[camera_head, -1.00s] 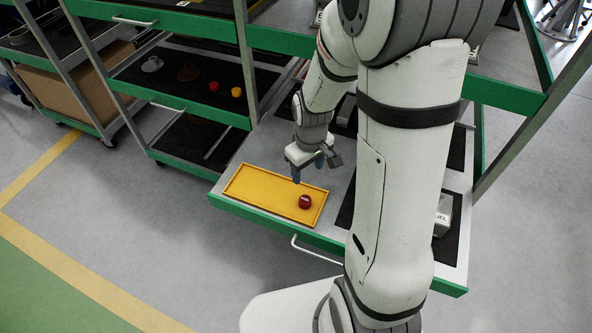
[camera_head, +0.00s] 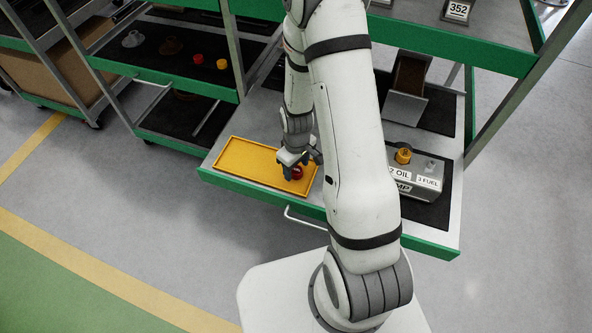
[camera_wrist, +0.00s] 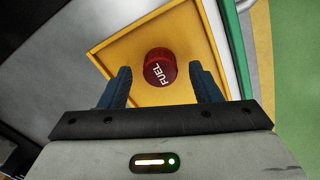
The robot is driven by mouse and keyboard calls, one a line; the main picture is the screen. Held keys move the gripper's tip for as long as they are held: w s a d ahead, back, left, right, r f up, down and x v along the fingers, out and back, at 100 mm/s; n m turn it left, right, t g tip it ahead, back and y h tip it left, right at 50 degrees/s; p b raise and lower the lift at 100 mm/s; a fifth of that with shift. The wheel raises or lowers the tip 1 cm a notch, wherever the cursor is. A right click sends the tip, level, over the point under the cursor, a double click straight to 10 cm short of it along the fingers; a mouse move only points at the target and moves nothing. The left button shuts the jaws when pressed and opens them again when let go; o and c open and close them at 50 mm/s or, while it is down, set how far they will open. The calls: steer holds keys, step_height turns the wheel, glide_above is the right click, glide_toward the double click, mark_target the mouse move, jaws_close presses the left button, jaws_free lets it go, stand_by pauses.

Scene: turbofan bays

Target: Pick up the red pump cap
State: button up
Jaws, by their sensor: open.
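The red pump cap (camera_wrist: 160,67), marked FUEL on top, lies in the yellow tray (camera_wrist: 115,48). In the head view the cap (camera_head: 298,172) is near the right end of the tray (camera_head: 243,158), partly covered by my gripper (camera_head: 296,168). In the wrist view my gripper (camera_wrist: 162,84) is open, one blue finger on each side of the cap, with gaps left and right. I cannot tell how far the fingertips reach down beside it. The pump (camera_head: 415,170), with labels reading OIL and FUEL and a yellow cap (camera_head: 403,156), stands right of my arm.
The tray rests on a green-edged drawer shelf (camera_head: 268,205). A shelf at the upper left holds another red cap (camera_head: 199,58), a yellow one (camera_head: 222,64) and other parts. A metal stand (camera_head: 408,88) is behind the pump. Bare floor is in front.

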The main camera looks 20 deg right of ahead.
steer(key=shift+f, duration=0.45)
steer(key=shift+c, duration=0.5)
steer(key=c, duration=0.9)
